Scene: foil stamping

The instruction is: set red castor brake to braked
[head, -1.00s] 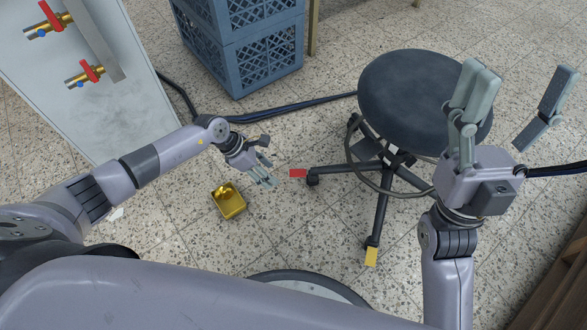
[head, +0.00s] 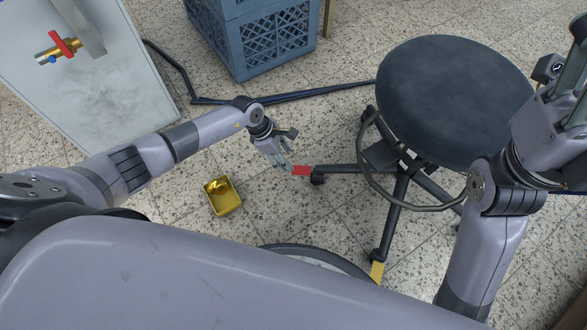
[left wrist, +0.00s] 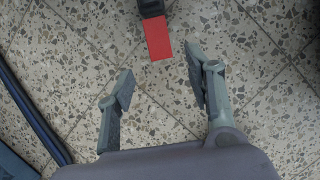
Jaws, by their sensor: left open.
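The red castor brake (head: 301,170) is a flat red tab on a dark castor (head: 318,177) at the end of a stool leg, low over the speckled floor. In the left wrist view the red tab (left wrist: 158,38) lies just beyond the fingertips, near the gap between them. My left gripper (head: 284,163) is open and empty, close to the left end of the red tab; I cannot tell whether it touches. Its two fingers also show apart in the left wrist view (left wrist: 159,83). My right gripper (head: 572,90) is partly cut off at the right edge, and its finger opening is unclear.
The dark round stool seat (head: 450,95) overhangs the legs. A yellow castor tab (head: 377,271) is at the front leg. A gold tray (head: 222,196) sits on the floor left. Blue crates (head: 265,45) and a dark hose (head: 300,93) lie behind. A panel with a red-handled valve (head: 60,46) stands left.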

